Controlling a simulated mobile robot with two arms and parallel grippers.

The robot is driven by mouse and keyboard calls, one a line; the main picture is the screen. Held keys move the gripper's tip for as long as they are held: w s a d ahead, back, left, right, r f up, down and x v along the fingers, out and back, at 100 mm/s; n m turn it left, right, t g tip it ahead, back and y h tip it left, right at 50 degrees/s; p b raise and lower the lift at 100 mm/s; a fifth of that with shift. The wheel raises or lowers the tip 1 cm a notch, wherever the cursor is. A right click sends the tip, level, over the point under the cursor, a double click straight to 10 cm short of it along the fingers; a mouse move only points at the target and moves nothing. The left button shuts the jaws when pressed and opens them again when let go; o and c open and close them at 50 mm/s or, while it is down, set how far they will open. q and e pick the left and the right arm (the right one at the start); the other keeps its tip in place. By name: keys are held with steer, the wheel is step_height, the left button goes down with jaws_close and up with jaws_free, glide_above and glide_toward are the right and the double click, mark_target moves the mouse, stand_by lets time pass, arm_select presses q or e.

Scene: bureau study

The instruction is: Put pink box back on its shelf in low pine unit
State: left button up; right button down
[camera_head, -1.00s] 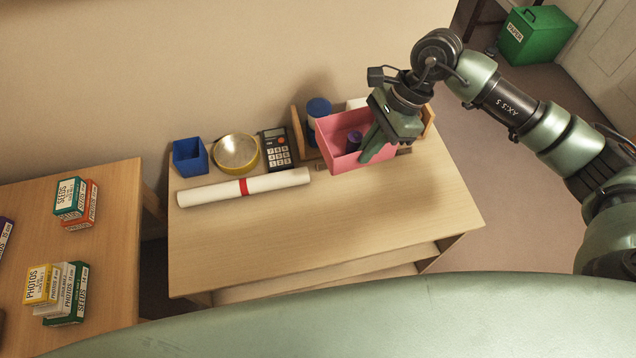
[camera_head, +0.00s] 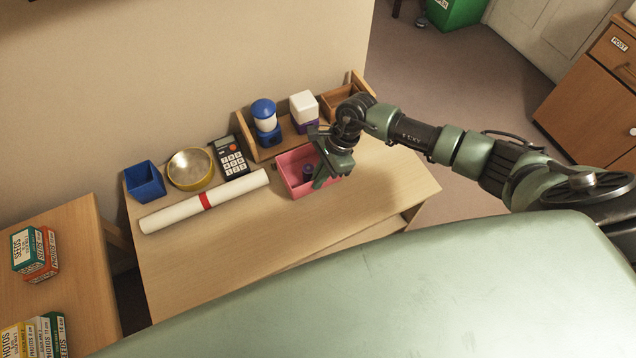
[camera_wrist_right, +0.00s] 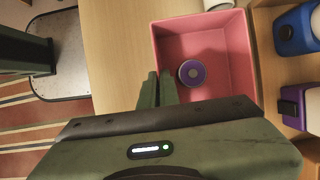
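The pink box (camera_head: 290,178) is an open-topped tray with a dark purple round item (camera_head: 308,172) inside. It is at the pale wooden unit's top (camera_head: 240,245), in front of a small wooden rack; I cannot tell whether it touches the surface. My right gripper (camera_head: 322,178) is at the box's right side. In the right wrist view the fingers (camera_wrist_right: 158,90) are close together at a corner of the box (camera_wrist_right: 240,60), seemingly with its wall between them. A lower board (camera_head: 360,236) shows under the unit's front edge. My left gripper is not in view.
The rack (camera_head: 262,153) holds a blue-and-white container (camera_head: 265,118) and a white-and-purple one (camera_head: 304,108). A calculator (camera_head: 232,160), yellow bowl (camera_head: 190,168), blue bin (camera_head: 144,181) and paper roll (camera_head: 190,208) lie left. The front of the top is clear.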

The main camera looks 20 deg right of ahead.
steer(key=shift+f, duration=1.65)
steer(key=shift+f, duration=0.15)
steer(key=c, duration=1.7)
jaws_free()
